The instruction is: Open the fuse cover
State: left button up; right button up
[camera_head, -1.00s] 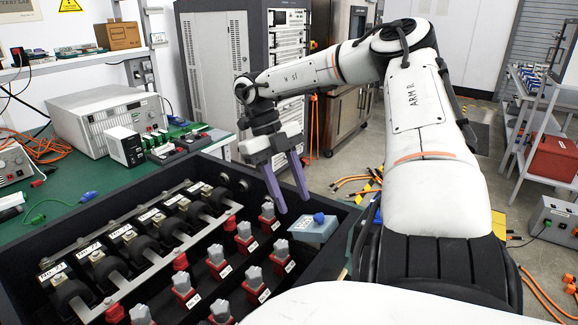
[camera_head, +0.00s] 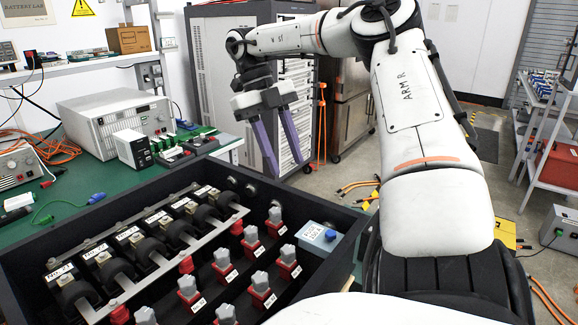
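The fuse cover appears to be the small pale blue box lid (camera_head: 314,237) with a blue knob (camera_head: 331,235) and a white label. It sits at the far right corner inside the black open case (camera_head: 345,217), and looks shut. My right gripper (camera_head: 285,166) has two purple fingers spread apart with nothing between them. It hangs above and behind the box, clear of it, near the case's far edge. My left gripper is not in view.
Red and grey connectors (camera_head: 251,237) stand in rows in the case, left of the pale box. A metal busbar (camera_head: 170,262) with dark round parts runs along its left. A green bench (camera_head: 110,178) with instruments lies behind. Orange cables (camera_head: 545,290) lie on the floor at right.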

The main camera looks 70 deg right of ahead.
aim_at(320, 240)
jog(key=k, duration=1)
